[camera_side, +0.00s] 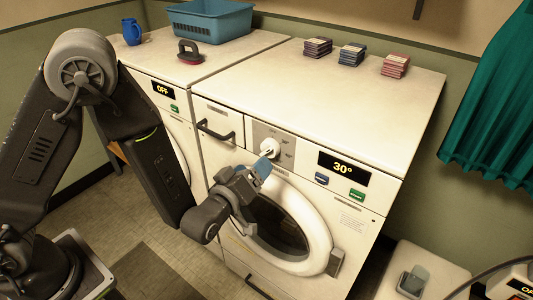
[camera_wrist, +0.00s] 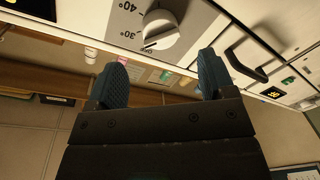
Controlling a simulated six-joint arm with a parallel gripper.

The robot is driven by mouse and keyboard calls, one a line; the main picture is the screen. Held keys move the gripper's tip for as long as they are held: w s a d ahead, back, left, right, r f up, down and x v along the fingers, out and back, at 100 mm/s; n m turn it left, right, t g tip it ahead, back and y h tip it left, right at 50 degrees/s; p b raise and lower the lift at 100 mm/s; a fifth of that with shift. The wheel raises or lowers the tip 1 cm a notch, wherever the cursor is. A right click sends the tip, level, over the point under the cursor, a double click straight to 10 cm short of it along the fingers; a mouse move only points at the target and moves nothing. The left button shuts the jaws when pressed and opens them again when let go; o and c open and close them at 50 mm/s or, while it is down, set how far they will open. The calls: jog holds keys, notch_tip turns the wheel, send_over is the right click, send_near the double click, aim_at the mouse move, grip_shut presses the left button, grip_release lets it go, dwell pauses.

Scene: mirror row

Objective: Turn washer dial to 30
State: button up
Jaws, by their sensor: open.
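The white washer dial (camera_side: 270,146) sits on a grey panel on the front of the right-hand washer (camera_side: 255,215). The washer's display (camera_side: 344,168) reads 30°. In the wrist view the dial (camera_wrist: 160,27) has its pointer mark toward the printed 30° (camera_wrist: 130,36), with 40° printed beside it. My gripper (camera_side: 262,167) has blue fingers and is just below and in front of the dial. In the wrist view my gripper (camera_wrist: 161,72) is open and empty, its fingers spread, with the dial beyond the tips and not between them.
A second washer (camera_side: 160,65) at the left shows OFF and carries a blue basket (camera_side: 209,22), a blue mug (camera_side: 131,31) and a dark-handled object with a red base (camera_side: 190,52). Small stacks (camera_side: 351,54) stand on the right washer. Drawer handle (camera_side: 215,131) juts out left of the dial.

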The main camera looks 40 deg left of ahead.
aim_at(267, 154)
jog(key=w, duration=0.7)
jog(key=shift+a, duration=0.35)
jog(key=shift+c, duration=0.3)
